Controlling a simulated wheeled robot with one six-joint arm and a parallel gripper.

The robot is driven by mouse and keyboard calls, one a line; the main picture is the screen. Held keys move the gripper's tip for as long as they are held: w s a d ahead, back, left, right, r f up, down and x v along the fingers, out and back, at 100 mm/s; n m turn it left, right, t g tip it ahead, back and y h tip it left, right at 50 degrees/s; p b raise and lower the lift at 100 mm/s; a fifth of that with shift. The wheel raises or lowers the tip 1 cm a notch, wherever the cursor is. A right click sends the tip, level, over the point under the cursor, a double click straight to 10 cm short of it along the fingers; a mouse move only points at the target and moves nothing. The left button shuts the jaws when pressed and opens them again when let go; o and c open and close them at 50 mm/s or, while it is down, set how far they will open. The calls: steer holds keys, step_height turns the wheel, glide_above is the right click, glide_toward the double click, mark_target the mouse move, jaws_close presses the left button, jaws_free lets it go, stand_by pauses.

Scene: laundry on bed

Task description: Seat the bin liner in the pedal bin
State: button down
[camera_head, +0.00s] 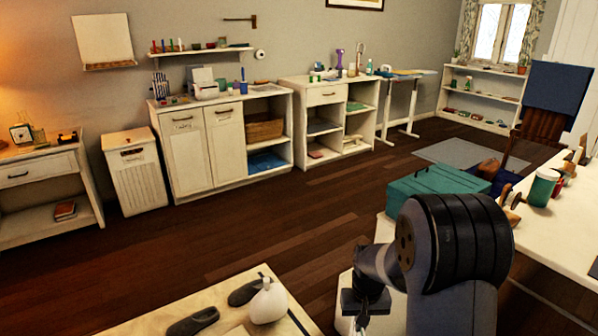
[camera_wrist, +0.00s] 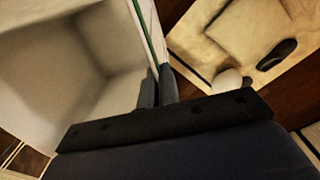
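A pale, open, box-like container (camera_wrist: 60,70) fills the left of the wrist view, and I look down into its hollow inside. A thin green edge (camera_wrist: 146,30) runs along its right side down to my gripper. My gripper (camera_wrist: 156,78) has its two dark fingers close together at that edge; whether they pinch it is unclear. In the head view my gripper (camera_head: 362,305) is low in front, over a white surface (camera_head: 343,290) mostly hidden by my arm. I cannot tell the liner apart from the container.
A low pale wooden surface (camera_head: 215,299) holds dark shoes (camera_head: 245,291) and a white rounded, bag-like thing (camera_head: 268,302). A teal box (camera_head: 440,187) and a white table (camera_head: 555,235) stand at right. A white hamper (camera_head: 136,177) stands by the back wall. The middle floor is clear.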

steer(key=r+p, duration=0.3)
steer(key=p, duration=0.1)
steer(key=r+p, duration=0.4)
steer(key=s+r+p, duration=0.1)
steer(key=r+p, duration=0.2)
steer(key=p, duration=0.2)
steer(key=shift+s+r, duration=0.1)
steer(key=shift+r, duration=0.15)
steer(key=shift+f, duration=0.15)
